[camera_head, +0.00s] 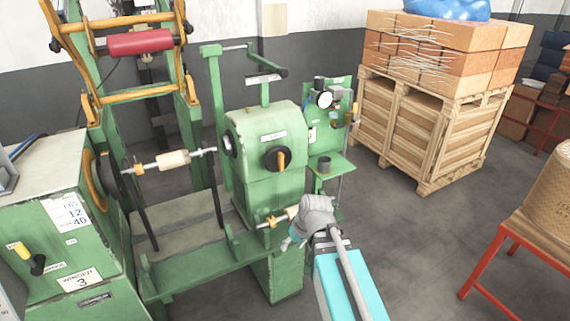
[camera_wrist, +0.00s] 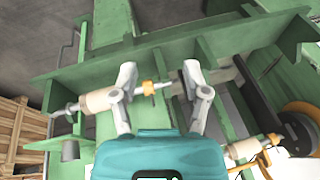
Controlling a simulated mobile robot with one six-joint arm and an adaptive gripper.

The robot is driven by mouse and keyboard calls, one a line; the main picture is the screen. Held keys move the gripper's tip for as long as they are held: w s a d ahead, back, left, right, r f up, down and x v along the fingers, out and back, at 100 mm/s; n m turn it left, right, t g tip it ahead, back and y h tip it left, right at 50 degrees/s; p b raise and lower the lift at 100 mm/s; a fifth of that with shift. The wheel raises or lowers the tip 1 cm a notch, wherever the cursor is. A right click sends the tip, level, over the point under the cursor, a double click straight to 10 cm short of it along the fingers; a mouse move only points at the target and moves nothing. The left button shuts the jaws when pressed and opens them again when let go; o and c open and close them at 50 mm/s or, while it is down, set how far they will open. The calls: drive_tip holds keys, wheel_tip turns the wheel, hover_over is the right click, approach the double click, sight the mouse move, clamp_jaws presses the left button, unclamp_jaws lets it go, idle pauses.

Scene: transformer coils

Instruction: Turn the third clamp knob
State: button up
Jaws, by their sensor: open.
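My gripper (camera_head: 316,214) is at the front right of the green winding machine (camera_head: 262,195), beside a pale roller with a brass-coloured fitting (camera_head: 266,221). In the wrist view my gripper (camera_wrist: 159,72) is open, its two grey fingers on either side of a small brass-coloured knob (camera_wrist: 149,87) on a shaft. I see no grip on it, and whether a finger touches it I cannot tell. A dark round knob with an orange handle (camera_head: 278,159) is on the machine's green housing, above and left of my gripper. No numbering shows which knob is third.
A second pale roller (camera_head: 173,160) sits on a shaft at the left, near the green cabinet (camera_head: 60,225). A red-framed stand (camera_head: 485,263) is at the right edge. Grey floor between them is clear.

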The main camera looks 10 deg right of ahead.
drive_tip(key=w+a+r+n+t+y+b, duration=0.1)
drive_tip(key=w+r+n+t+y+b, duration=0.1)
drive_tip(key=w+t+y, duration=0.3)
drive_tip(key=w+a+r+n+t+b, duration=0.1)
drive_tip(key=w+r+t+b, duration=0.15)
drive_tip(key=w, duration=0.45)
drive_tip(key=w+d+r+m+t+h+b, duration=0.1)
drive_tip(key=w+d+r+t+h+b, duration=0.1)
drive_tip(key=w+d+t, duration=0.5)
drive_tip(key=shift+w+d+r+m+b, duration=0.15)
drive_tip(key=shift+d+r+m+b, duration=0.4)
drive_tip(key=shift+r, duration=0.7)
drive_tip(key=shift+w, duration=0.15)
